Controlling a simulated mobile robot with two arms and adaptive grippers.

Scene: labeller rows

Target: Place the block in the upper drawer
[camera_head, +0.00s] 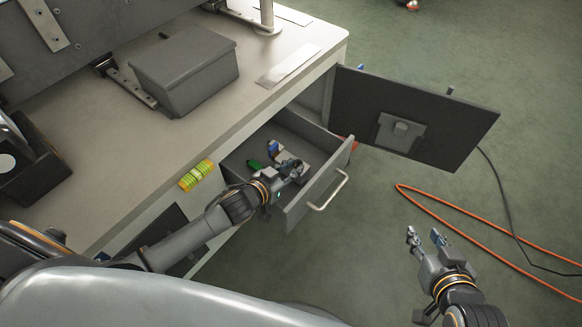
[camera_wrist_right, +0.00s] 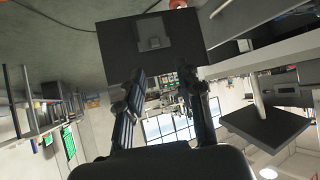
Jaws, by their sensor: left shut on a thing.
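The upper drawer (camera_head: 318,183) is pulled out from under the bench, with its pale handle (camera_head: 328,190) on the front. My left gripper (camera_head: 286,163) reaches over the drawer's near side into its open top. It is shut on the block, a small object mostly hidden by the fingers. A small green thing (camera_head: 254,165) shows inside the drawer beside the fingers. I cannot tell whether the block touches the drawer floor. My right gripper (camera_head: 424,238) is open and empty over the floor; its fingers also show apart in the right wrist view (camera_wrist_right: 162,95).
A dark door (camera_head: 400,115) stands open right of the drawer; it also shows in the right wrist view (camera_wrist_right: 152,42). A grey box (camera_head: 185,70) stands on the bench (camera_head: 120,125). A yellow-green piece (camera_head: 196,175) is at the bench's front edge. An orange cable (camera_head: 465,232) lies on the floor.

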